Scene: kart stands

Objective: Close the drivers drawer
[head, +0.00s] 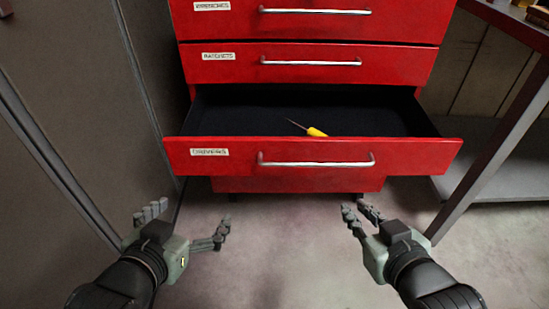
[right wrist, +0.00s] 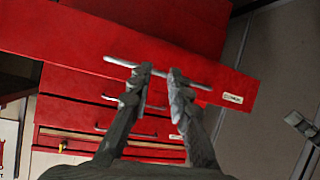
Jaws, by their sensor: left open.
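The red drivers drawer (head: 225,172), labelled DRIVERS, is pulled out from the cabinet. Its silver handle (head: 315,163) runs across the front. A yellow-handled screwdriver (head: 316,132) lies on its dark lining. My left gripper (head: 186,226) is open and empty, below and left of the drawer front in the picture. My right gripper (head: 358,212) is below the handle's right part in the picture and apart from the drawer. In the right wrist view its fingers (right wrist: 160,72) stand a little apart with nothing gripped, and the drawer front (right wrist: 215,72) and its handle show beyond them.
The wrenches drawer (head: 400,22) and ratchets drawer (head: 400,68) above are shut. A grey cabinet wall (head: 70,90) stands close on the left. A table leg (head: 490,150) and low grey shelf (head: 500,175) stand at right. The floor (head: 285,240) between my grippers is clear.

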